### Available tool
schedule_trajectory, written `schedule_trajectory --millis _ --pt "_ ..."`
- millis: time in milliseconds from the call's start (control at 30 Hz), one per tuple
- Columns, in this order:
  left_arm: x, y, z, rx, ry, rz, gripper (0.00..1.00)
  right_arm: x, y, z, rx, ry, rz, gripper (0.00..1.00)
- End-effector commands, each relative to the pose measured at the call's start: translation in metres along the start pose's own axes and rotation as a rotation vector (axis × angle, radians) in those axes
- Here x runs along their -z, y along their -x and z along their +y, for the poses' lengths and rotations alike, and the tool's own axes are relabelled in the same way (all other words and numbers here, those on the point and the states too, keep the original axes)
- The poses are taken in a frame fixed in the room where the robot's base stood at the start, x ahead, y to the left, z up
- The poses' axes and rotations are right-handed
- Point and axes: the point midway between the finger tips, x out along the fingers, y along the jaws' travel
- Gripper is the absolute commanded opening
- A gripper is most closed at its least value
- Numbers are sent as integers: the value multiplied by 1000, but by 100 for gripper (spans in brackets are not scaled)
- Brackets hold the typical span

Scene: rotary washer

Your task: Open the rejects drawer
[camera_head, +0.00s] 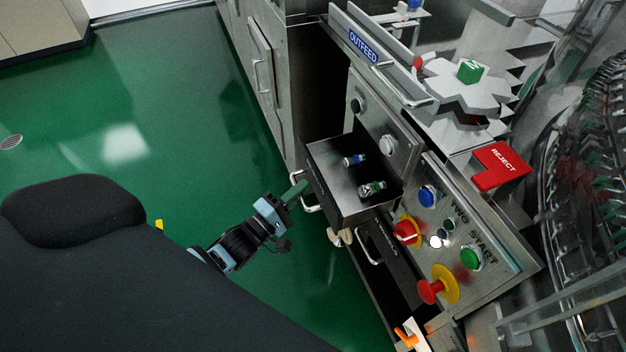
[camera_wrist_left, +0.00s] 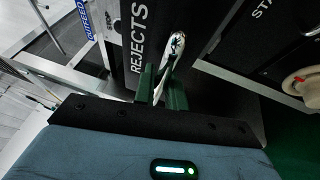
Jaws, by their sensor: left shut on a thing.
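The rejects drawer (camera_head: 340,208) is a dark metal box standing pulled out from the cabinet, its inside visible from above. In the left wrist view its black front (camera_wrist_left: 133,30) reads "REJECTS". My left gripper (camera_head: 298,190) is at the drawer front. Its green fingers (camera_wrist_left: 162,88) are shut on the shiny curved handle (camera_wrist_left: 174,52), which also shows in the head view (camera_head: 312,208). Two small vials, one with a blue cap (camera_head: 353,160) and one with green (camera_head: 371,188), lie inside the drawer. My right gripper is not in view.
A second handle (camera_head: 366,248) sits on a dark front beside the drawer. The control panel with a red-yellow emergency button (camera_head: 434,290) and a green start button (camera_head: 471,257) is to the right. A red REJECT block (camera_head: 499,166) lies above. Green floor (camera_head: 180,130) is clear at left.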

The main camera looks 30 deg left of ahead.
Motion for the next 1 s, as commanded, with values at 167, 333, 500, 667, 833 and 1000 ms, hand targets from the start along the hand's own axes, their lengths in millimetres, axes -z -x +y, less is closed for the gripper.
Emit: schedule_trajectory --millis 167,333,500,667,833,1000 --pt "2 6 1 0 0 0 0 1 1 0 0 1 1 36" --pt "2 6 1 0 0 0 0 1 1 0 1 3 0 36" --pt "2 6 1 0 0 0 16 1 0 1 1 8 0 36" --pt "2 6 1 0 0 0 34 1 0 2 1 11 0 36" --pt "2 6 1 0 1 0 34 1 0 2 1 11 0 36" --pt "2 12 0 1 0 0 34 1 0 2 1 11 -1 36"
